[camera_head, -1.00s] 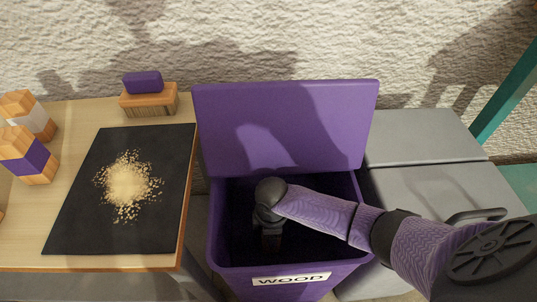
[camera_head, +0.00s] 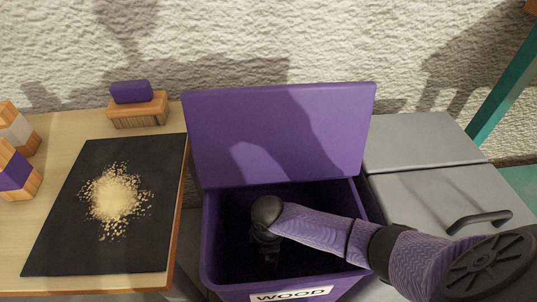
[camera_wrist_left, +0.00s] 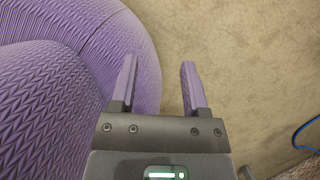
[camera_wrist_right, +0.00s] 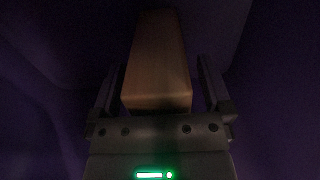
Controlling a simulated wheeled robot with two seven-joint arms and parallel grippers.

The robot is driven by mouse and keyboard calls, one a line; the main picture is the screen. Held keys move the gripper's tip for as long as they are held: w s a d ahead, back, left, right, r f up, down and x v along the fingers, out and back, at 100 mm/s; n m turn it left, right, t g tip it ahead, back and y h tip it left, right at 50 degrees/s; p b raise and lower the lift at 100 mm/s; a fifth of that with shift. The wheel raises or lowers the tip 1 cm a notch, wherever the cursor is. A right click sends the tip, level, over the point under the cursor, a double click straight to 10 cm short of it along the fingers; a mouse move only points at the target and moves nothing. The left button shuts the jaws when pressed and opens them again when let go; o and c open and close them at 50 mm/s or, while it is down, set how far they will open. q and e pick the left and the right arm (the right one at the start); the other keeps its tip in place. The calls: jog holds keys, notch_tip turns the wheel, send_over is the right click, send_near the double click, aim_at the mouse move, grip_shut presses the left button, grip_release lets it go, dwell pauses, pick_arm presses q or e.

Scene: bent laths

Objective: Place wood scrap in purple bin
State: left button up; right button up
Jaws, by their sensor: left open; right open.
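The purple bin (camera_head: 193,245) stands open with its lid (camera_head: 275,135) up against the wall and a label reading WOOD on its front. My right arm reaches down into it, and my right gripper (camera_head: 268,258) is inside, dark and hard to make out. In the right wrist view a wooden block, the wood scrap (camera_wrist_right: 157,62), lies between the open fingers of my right gripper (camera_wrist_right: 157,85), with gaps on both sides. My left gripper (camera_wrist_left: 158,85) is open and empty above a beige floor; it is outside the head view.
A table on the left holds a black mat (camera_head: 60,250) with a pile of sawdust (camera_head: 115,195), a brush-like block with a purple top (camera_head: 132,92) and striped blocks (camera_head: 15,172). A grey closed bin (camera_head: 425,145) stands right of the purple bin.

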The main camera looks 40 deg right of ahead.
notch_tip(320, 180, up, 6)
jog(key=p, duration=0.4)
jog(key=shift+w, duration=0.15)
pick_arm(q)
notch_tip(320, 180, up, 7)
jog(key=p, duration=0.4)
jog(key=shift+w+r+t, duration=0.15)
jog(key=shift+w+t, duration=0.2)
jog(key=shift+t, duration=0.05)
pick_arm(e)
notch_tip(320, 180, up, 6)
